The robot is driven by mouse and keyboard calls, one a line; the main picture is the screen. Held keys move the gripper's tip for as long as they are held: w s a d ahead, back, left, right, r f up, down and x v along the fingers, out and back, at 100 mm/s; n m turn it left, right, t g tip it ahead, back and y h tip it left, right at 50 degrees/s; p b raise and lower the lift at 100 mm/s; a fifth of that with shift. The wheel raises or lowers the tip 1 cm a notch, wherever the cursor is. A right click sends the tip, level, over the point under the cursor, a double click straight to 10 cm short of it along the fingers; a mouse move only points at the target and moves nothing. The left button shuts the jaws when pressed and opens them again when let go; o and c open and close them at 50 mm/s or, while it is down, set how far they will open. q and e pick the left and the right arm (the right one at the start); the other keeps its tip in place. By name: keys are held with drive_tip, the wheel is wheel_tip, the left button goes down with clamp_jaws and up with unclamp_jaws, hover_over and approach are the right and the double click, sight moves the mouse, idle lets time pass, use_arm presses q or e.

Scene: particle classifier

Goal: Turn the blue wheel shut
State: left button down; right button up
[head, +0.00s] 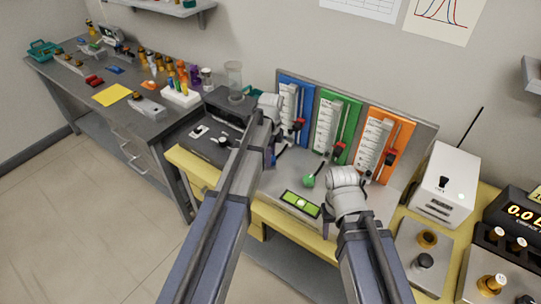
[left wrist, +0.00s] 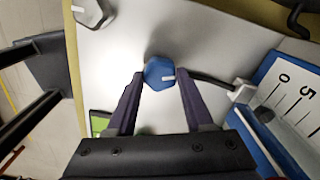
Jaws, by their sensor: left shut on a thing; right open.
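The blue wheel (left wrist: 158,72) is a small knob with a white mark that points right in the left wrist view. My left gripper (left wrist: 160,80) has one finger on each side of it and is shut on it. In the head view my left gripper (head: 271,152) is low at the blue panel (head: 296,90), and my own arm mostly hides the wheel there. My right gripper (head: 327,213) is open, low on the right side of the board, with its fingers partly hidden by its wrist.
A green wheel (head: 308,181) is between my arms, below the green panel (head: 336,110). An orange panel (head: 382,130) stands right of it. A lit green level (head: 300,203) sits at the board's front. A white box (head: 445,185) stands to the right, a dark device (head: 207,140) to the left.

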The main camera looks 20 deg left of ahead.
use_arm(q)
drive_tip(key=shift+m, duration=1.6)
drive_tip(key=shift+c, duration=1.4)
unclamp_jaws()
drive_tip(key=shift+r, duration=0.1)
wheel_tip(320, 180, up, 8)
drive_tip(key=p, duration=0.8)
drive_tip(key=shift+f, duration=0.2)
